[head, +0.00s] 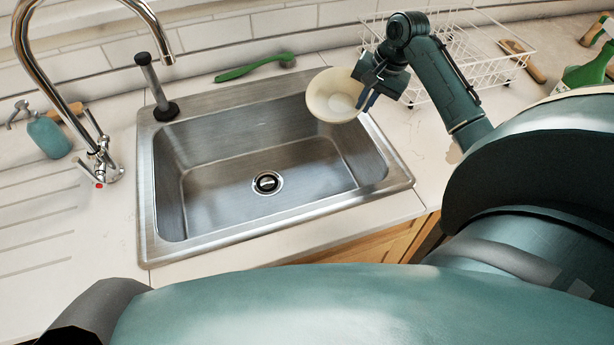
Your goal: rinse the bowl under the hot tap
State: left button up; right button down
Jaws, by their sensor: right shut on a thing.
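The cream bowl (330,97) is over the back right corner of the steel sink (215,230), tilted with its inside towards me. My right gripper (366,97) is shut on the bowl's right rim. The tap (35,55) is a tall chrome gooseneck left of the sink. Its spout end (168,58) is above the sink's back left side, well left of the bowl. A red mark (99,185) shows at the tap's base near its levers. I see no water running. My left gripper is not in view.
A dark upright plunger-like tool (155,85) stands at the sink's back left corner. A green brush (255,67) lies behind the sink. A white wire rack (470,60) is behind my right arm. A teal soap bottle (48,137) stands far left. The basin is empty.

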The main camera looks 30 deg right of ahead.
jog(key=shift+s+a+f+h, duration=0.1)
jog(key=shift+s+a+h, duration=0.1)
jog(key=shift+a+h, duration=0.3)
jog(key=shift+s+a+f+t+h, duration=0.1)
jog(key=shift+a+f+t+h, duration=0.1)
jog(key=shift+a+f, duration=0.25)
jog(key=shift+s+a+f+t+h, duration=0.1)
jog(key=shift+a+f+h, duration=0.1)
jog(key=shift+f, duration=0.35)
jog(key=s+a+f+t+h, duration=0.1)
jog(key=a+f+h, duration=0.1)
jog(key=f, duration=0.5)
jog(key=shift+a+f+n, duration=0.3)
jog(key=shift+a, duration=0.45)
jog(key=shift+s+a+r+t+h, duration=0.3)
jog(key=shift+s+a+r+h, duration=0.15)
jog(key=shift+h, duration=0.55)
dwell(0.4)
jog(key=shift+a+r+t+h, duration=0.25)
jog(key=shift+a+t+h, duration=0.15)
jog(key=shift+a+h, duration=0.25)
dwell(0.3)
jog(key=shift+r+h, duration=0.25)
jog(key=shift+r, duration=0.05)
